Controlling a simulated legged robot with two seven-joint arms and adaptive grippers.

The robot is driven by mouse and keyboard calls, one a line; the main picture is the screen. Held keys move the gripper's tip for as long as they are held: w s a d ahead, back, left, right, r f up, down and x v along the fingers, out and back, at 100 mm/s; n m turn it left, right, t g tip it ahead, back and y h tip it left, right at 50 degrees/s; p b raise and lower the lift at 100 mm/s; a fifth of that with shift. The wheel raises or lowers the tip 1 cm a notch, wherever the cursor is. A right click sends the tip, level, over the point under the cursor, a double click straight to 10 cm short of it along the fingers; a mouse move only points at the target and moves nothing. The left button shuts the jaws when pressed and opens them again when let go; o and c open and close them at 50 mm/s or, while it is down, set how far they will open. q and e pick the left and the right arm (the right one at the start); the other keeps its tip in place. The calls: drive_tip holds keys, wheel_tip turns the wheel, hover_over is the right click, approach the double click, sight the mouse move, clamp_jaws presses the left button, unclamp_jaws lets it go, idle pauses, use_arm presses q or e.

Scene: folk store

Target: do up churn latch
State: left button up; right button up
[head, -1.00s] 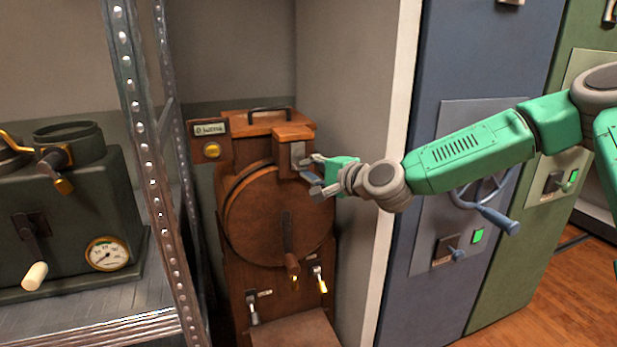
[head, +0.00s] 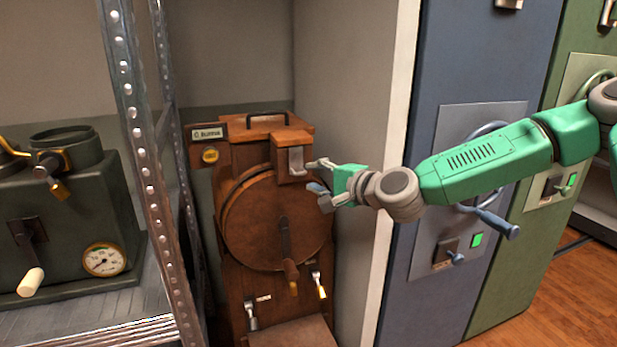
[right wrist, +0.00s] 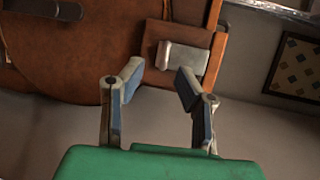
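The brown wooden churn (head: 265,215) stands in the corner, its round drum facing me and a crank handle on the drum's front. Its metal latch (head: 296,160) sits on the block at the upper right of the drum. In the right wrist view the latch (right wrist: 183,57) is a pale metal plate on a wooden block, just beyond the fingertips. My right gripper (head: 316,178) is open and empty, close to the right of the latch; its spread fingers also show in the right wrist view (right wrist: 158,80). I cannot tell whether a finger touches the latch. My left gripper is out of view.
A metal shelf post (head: 150,160) stands left of the churn. A dark green machine (head: 60,220) with a gauge sits on that shelf. A pale wall edge (head: 395,150) and blue cabinet (head: 470,60) with a wheel lie to the right. Two small levers are low on the churn.

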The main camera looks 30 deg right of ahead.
drive_tip(key=shift+v, duration=2.35)
drive_tip(key=shift+d+f, duration=0.1)
drive_tip(key=shift+d, duration=0.05)
drive_tip(key=s+a+f+n+g, duration=0.3)
drive_tip(key=s+f, duration=0.1)
drive_tip(key=f, duration=0.4)
drive_tip(key=s+a+f+n+g, duration=0.3)
drive_tip(key=s+f, duration=0.1)
drive_tip(key=f, duration=0.4)
drive_tip(key=s+a+f+n+g, duration=0.3)
drive_tip(key=s+a+f, duration=0.1)
drive_tip(key=f, duration=0.4)
drive_tip(key=s+a+f+n+g+h, duration=0.1)
drive_tip(key=s+f+n+g, duration=0.2)
drive_tip(key=s+f, duration=0.3)
drive_tip(key=s+f+n+g+h, duration=0.1)
drive_tip(key=s+f+n+g, duration=0.2)
drive_tip(key=s, duration=1.2)
wheel_tip(320, 180, down, 5)
drive_tip(key=n, duration=0.2)
drive_tip(key=shift+s+a+r+n+h, duration=0.15)
drive_tip(key=shift+a+r+n+h, duration=0.15)
drive_tip(key=shift+a+n, duration=0.1)
